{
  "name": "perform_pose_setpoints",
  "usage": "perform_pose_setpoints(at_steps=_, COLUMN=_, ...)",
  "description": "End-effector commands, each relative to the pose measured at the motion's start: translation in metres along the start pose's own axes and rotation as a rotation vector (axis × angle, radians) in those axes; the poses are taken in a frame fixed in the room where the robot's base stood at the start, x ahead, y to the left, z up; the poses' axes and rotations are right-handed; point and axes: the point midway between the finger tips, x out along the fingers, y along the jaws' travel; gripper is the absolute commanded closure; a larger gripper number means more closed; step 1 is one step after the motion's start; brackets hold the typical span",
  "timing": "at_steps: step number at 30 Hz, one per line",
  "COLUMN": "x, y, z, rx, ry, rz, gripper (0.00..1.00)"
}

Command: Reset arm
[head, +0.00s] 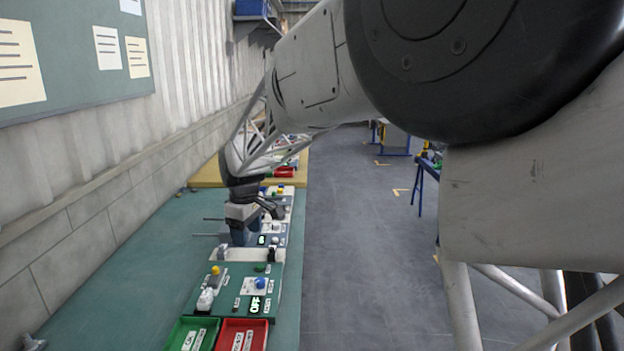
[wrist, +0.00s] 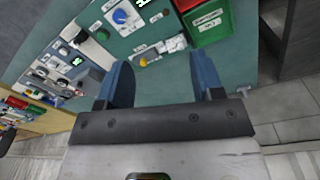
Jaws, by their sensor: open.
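My arm reaches forward from the upper right in the head view, down to my gripper (head: 240,235) above the teal bench (head: 110,290). In the wrist view my gripper (wrist: 163,82) shows two blue fingers spread apart with nothing between them. Beyond the fingers is bare teal surface and the near control panel (wrist: 112,40). In the head view this panel (head: 232,305) carries a blue knob (head: 261,284), a yellow button (head: 215,270), a white switch part (head: 206,299) and a lit green display (head: 255,304) that appears to read OFF. My gripper hides part of the row behind it.
A green bin (head: 177,333) and a red bin (head: 260,336) stand at the panel's near end. More panels (head: 277,212) continue along the bench. A wall (head: 110,180) with a notice board (head: 80,60) borders the left. Grey floor (head: 345,240) lies open to the right.

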Motion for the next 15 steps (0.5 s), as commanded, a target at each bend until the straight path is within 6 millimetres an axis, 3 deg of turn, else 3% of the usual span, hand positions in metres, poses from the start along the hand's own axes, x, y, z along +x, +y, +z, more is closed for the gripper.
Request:
perform_pose_setpoints(at_steps=3, x=-0.017, y=-0.003, z=0.041, rx=0.083, ry=0.008, rz=0.011, gripper=0.39)
perform_pose_setpoints(at_steps=15, x=-0.056, y=-0.032, z=0.166, rx=0.359, ry=0.036, rz=0.043, gripper=0.39)
